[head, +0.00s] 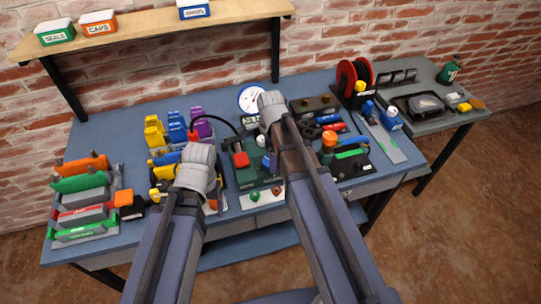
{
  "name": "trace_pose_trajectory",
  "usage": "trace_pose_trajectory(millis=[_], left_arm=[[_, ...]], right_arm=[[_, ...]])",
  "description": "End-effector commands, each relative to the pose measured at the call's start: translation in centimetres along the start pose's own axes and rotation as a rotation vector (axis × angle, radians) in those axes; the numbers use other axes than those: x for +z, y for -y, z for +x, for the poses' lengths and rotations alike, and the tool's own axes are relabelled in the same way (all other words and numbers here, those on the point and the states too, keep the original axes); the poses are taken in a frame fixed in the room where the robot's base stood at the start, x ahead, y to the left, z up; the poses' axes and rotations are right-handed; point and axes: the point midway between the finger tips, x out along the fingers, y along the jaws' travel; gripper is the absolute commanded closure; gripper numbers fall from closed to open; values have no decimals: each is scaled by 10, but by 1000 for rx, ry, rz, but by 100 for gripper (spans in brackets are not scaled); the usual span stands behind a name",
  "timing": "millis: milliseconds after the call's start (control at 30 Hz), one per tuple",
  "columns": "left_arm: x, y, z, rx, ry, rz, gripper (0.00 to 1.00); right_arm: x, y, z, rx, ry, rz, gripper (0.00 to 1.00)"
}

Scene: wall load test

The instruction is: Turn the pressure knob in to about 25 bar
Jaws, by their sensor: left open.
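A round white pressure gauge (251,99) stands at the back middle of the blue bench. I cannot make out which part is the pressure knob; my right arm covers part of this area. My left gripper (198,160) is over the bench left of the pump, apart from it; its fingers are mostly hidden by its grey wrist. It is open, with nothing seen in it. My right gripper (271,106) is in front of the gauge, its fingers hidden behind its wrist.
A black hose (226,116) arches left of the gauge. Coloured blocks in a rack (85,205) stand at the left. A red hose reel (354,77) and bottles stand at the right. A wooden shelf (150,28) hangs above.

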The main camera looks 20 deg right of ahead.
Motion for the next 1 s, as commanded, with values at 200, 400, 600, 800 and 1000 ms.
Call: trace_pose_trajectory(millis=[200, 400, 600, 800, 1000], left_arm=[[2, 3, -34, 0, 0, 0, 19], [3, 6, -58, 0, 0, 0, 19], [4, 6, -65, 0, 0, 0, 19], [4, 6, -63, 0, 0, 0, 19], [4, 6, -63, 0, 0, 0, 19]], right_arm=[[0, 0, -34, 0, 0, 0, 0], [0, 0, -58, 0, 0, 0, 0], [0, 0, -65, 1, 0, 0, 0], [0, 0, -64, 1, 0, 0, 0], [0, 0, -64, 1, 0, 0, 0]])
